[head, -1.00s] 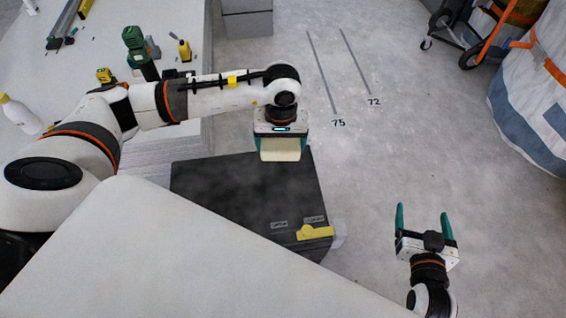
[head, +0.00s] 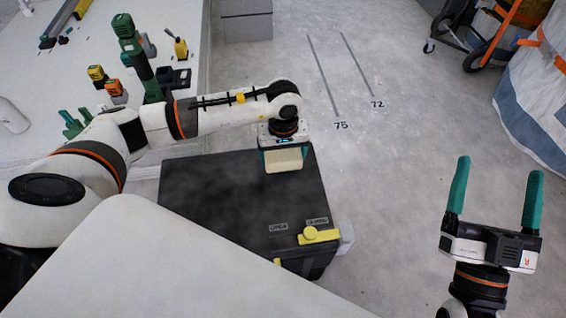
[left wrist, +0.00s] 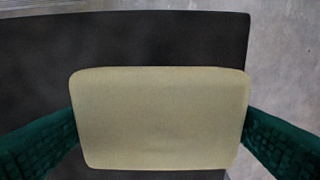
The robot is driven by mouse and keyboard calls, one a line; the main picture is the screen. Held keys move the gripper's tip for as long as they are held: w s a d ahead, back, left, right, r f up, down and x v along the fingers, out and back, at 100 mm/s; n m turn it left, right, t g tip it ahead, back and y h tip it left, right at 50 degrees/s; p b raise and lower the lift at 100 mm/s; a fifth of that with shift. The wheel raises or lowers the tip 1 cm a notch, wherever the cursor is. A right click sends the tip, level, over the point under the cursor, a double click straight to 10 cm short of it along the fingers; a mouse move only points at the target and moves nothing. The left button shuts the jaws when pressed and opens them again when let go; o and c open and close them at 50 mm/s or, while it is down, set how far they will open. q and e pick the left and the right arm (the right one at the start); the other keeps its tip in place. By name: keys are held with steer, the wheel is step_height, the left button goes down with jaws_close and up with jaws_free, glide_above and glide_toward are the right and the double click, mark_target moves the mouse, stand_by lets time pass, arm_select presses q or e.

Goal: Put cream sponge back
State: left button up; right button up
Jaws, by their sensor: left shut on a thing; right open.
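The cream sponge (head: 284,160) is held in my left gripper (head: 284,152), over the far right part of a black case (head: 230,190). In the left wrist view, the sponge (left wrist: 160,118) sits between the two green fingers, with the dark top of the case behind it. I cannot tell whether the sponge touches the case. My right gripper (head: 495,205) is open and empty, with its green fingers pointing up, above the floor at the right.
The case has yellow latches (head: 319,235) on its near side. A white worktable (head: 60,75) with a green drill (head: 125,35) and several tools stands at the left. A white panel (head: 150,265) covers the lower left foreground. Floor (head: 390,160) at the centre right is clear.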

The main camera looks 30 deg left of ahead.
mark_target(283, 163)
arm_select(q)
step_height(283, 163, down, 3)
steer(key=shift+f+b, duration=0.1)
steer(key=shift+b, duration=0.25)
arm_select(e)
steer(key=s+r+t, duration=0.1)
steer(key=s+r+t+y, duration=0.1)
steer(key=shift+s+d+r+t, duration=0.1)
steer(key=shift+s+r+t, duration=0.05)
steer(key=shift+r+t, duration=0.2)
arm_select(q)
steer(key=shift+f, duration=0.1)
arm_select(e)
steer(key=shift+s+r, duration=0.1)
steer(key=shift+s, duration=0.05)
arm_select(q)
steer(key=o, duration=0.7)
arm_select(e)
steer(key=shift+s+r, duration=0.1)
steer(key=shift+r, duration=0.05)
